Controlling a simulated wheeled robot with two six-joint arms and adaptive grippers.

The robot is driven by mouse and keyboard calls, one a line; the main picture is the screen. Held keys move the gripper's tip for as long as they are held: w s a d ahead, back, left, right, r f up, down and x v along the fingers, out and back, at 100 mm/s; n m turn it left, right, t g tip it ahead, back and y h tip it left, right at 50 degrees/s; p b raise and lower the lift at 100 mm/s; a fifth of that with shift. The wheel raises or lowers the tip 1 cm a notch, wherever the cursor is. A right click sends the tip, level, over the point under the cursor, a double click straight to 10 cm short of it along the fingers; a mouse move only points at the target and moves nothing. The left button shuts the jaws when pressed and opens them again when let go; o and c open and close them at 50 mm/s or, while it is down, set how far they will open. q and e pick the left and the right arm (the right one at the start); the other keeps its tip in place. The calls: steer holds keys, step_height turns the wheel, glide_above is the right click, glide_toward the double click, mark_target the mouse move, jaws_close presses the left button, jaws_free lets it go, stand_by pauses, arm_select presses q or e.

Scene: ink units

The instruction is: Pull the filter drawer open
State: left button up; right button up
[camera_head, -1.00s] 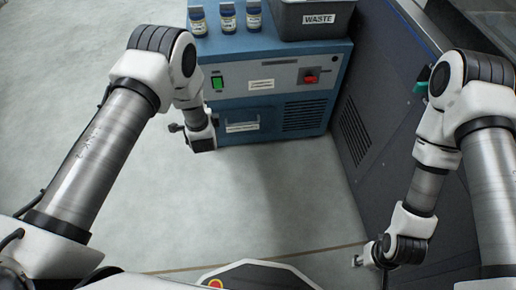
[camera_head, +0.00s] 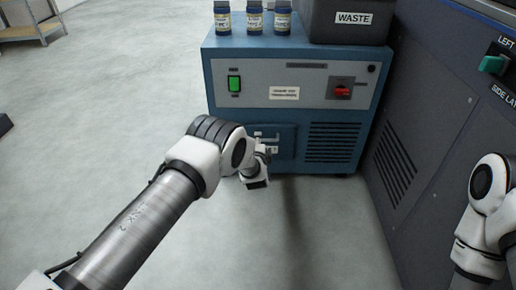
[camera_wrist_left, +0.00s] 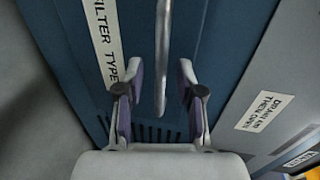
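The filter drawer (camera_head: 286,142) is a dark blue panel low on the front of the blue unit and looks shut; my left wrist hides part of it. In the left wrist view, a grey bar handle (camera_wrist_left: 162,60) stands out from the blue drawer front, beside a white "FILTER TYPE" label (camera_wrist_left: 104,40). My left gripper (camera_wrist_left: 159,70) is open. Its fingers lie on either side of the bar, with a visible gap on each side. In the head view its fingers are largely hidden by the wrist. My right gripper is out of view; only part of that arm shows.
The blue unit (camera_head: 225,110) carries several small bottles (camera_head: 254,17) and a dark WASTE bin (camera_head: 345,24) on top. A green switch (camera_head: 234,84) and a red knob (camera_head: 342,91) sit above the drawer. A dark cabinet (camera_head: 430,110) stands right. Floor in front is clear.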

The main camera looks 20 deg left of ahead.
arm_select(q)
steer(key=shift+w+a+f, duration=0.2)
steer(key=shift+w+f, duration=0.1)
steer(key=shift+w, duration=0.2)
steer(key=shift+w+r, duration=0.2)
jaws_close()
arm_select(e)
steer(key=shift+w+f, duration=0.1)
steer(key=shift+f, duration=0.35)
arm_select(q)
steer(key=shift+s, duration=0.1)
